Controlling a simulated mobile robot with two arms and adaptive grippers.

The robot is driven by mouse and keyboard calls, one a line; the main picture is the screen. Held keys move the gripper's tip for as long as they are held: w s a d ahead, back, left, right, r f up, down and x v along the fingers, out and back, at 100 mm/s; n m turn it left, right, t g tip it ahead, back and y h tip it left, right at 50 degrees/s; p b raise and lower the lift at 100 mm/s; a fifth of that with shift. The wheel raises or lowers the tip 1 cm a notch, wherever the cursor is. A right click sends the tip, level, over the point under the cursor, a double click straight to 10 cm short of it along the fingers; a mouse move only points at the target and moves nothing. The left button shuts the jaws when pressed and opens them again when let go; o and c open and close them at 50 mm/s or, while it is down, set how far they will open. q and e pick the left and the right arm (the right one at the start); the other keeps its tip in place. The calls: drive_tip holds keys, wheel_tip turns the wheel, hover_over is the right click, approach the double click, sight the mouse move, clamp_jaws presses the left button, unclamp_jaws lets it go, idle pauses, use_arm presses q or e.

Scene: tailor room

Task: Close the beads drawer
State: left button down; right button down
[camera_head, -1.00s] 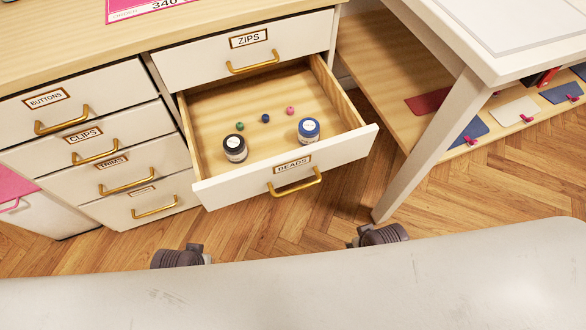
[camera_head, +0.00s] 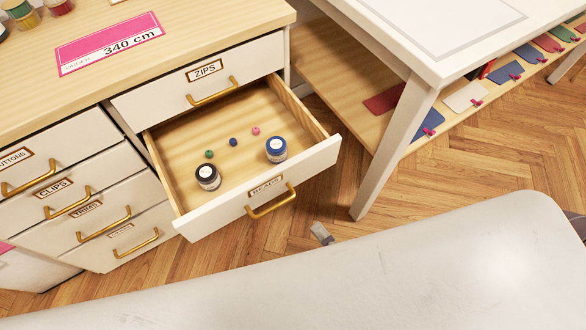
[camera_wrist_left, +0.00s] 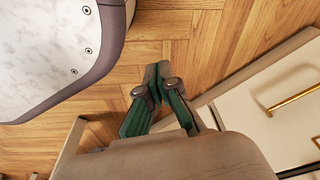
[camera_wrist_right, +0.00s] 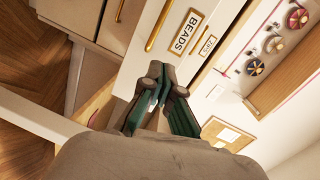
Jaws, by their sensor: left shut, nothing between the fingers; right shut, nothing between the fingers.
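The beads drawer (camera_head: 255,188) is pulled out under the closed zips drawer (camera_head: 205,75), with a gold handle (camera_head: 272,205) on its white front. Inside are a black-capped jar (camera_head: 208,177), a blue-capped jar (camera_head: 276,149) and small green, blue and pink beads (camera_head: 233,142). My right gripper (camera_head: 322,233) is shut and empty, in front of the drawer and right of its handle, apart from it. In the right wrist view it (camera_wrist_right: 158,85) points towards the BEADS label (camera_wrist_right: 186,31). My left gripper (camera_wrist_left: 157,85) is shut and empty over the floor; the head view does not show it.
A white table with a leg (camera_head: 393,150) stands close to the right of the drawer. A lower shelf (camera_head: 350,85) holds coloured swatches. Closed drawers marked buttons, clips and trims (camera_head: 85,209) are at left. Open wood floor (camera_head: 450,170) lies right of the leg.

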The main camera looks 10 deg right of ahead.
wheel_tip(320, 180, up, 3)
drive_tip(key=s+m+t, duration=0.1)
drive_tip(key=m+t, duration=0.1)
drive_tip(key=m, duration=0.1)
approach(285, 170)
drive_tip(key=x, duration=0.6)
drive_tip(key=shift+w+a+r, duration=0.1)
drive_tip(key=shift+w, duration=0.2)
drive_tip(key=shift+w+a, duration=0.1)
drive_tip(key=shift+w, duration=0.2)
use_arm(q)
drive_tip(key=shift+w, duration=0.3)
drive_tip(key=shift+s, duration=0.2)
use_arm(e)
drive_tip(key=shift+w, duration=0.15)
